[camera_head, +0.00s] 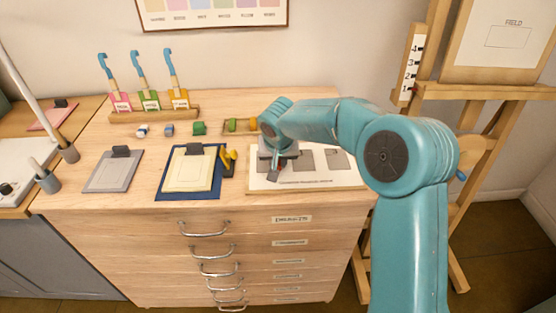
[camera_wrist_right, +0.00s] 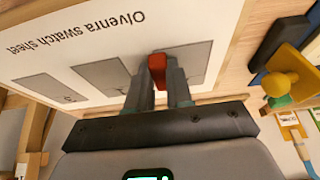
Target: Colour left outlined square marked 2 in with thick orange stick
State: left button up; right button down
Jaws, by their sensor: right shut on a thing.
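The white swatch sheet (camera_head: 330,182) lies on the wooden cabinet top, with a row of grey squares; it also shows upside down in the right wrist view (camera_wrist_right: 60,40). The far-left square (camera_wrist_right: 195,62) in the head view lies under my right gripper, its number hidden. The middle square (camera_head: 301,160) and the right square (camera_head: 338,158) show plainly; the right one reads 3 in the wrist view. My right gripper (camera_head: 273,174) is shut on a red-orange stick (camera_wrist_right: 157,70), whose tip is over or on the left square; contact is unclear. My left gripper is not in view.
A yellow-handled tool (camera_head: 229,159) stands just left of the sheet. Beyond it are a blue mat (camera_head: 188,197) with a cream pad and a grey clipboard (camera_head: 112,178). Small coloured blocks (camera_head: 199,128) and a brush rack (camera_head: 155,115) stand behind. An easel (camera_head: 480,92) is at right.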

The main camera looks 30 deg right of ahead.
aim_at(258, 166)
jog(key=shift+w+a+r, duration=0.1)
jog(key=shift+w+a, duration=0.3)
jog(key=shift+a, duration=0.2)
jog(key=shift+w+a, duration=0.35)
jog(key=shift+a, duration=0.25)
jog(key=shift+w+a, duration=0.35)
jog(key=shift+a, duration=0.25)
jog(key=shift+w+a, duration=0.35)
jog(key=shift+a, duration=0.25)
jog(key=shift+f+b, duration=0.25)
jog(key=shift+b, duration=0.25)
jog(key=shift+s+d+b, duration=0.25)
jog(key=shift+s+d, duration=0.15)
jog(key=shift+d, duration=0.2)
jog(key=shift+s+d+b, duration=0.25)
jog(key=shift+s+d, duration=0.15)
jog(key=shift+d, duration=0.2)
jog(key=shift+s+d, duration=0.35)
jog(key=shift+d, duration=0.25)
jog(key=shift+s+d, duration=0.35)
jog(key=shift+d, duration=0.2)
jog(key=shift+d+r+b, duration=0.1)
jog(key=shift+b, duration=0.25)
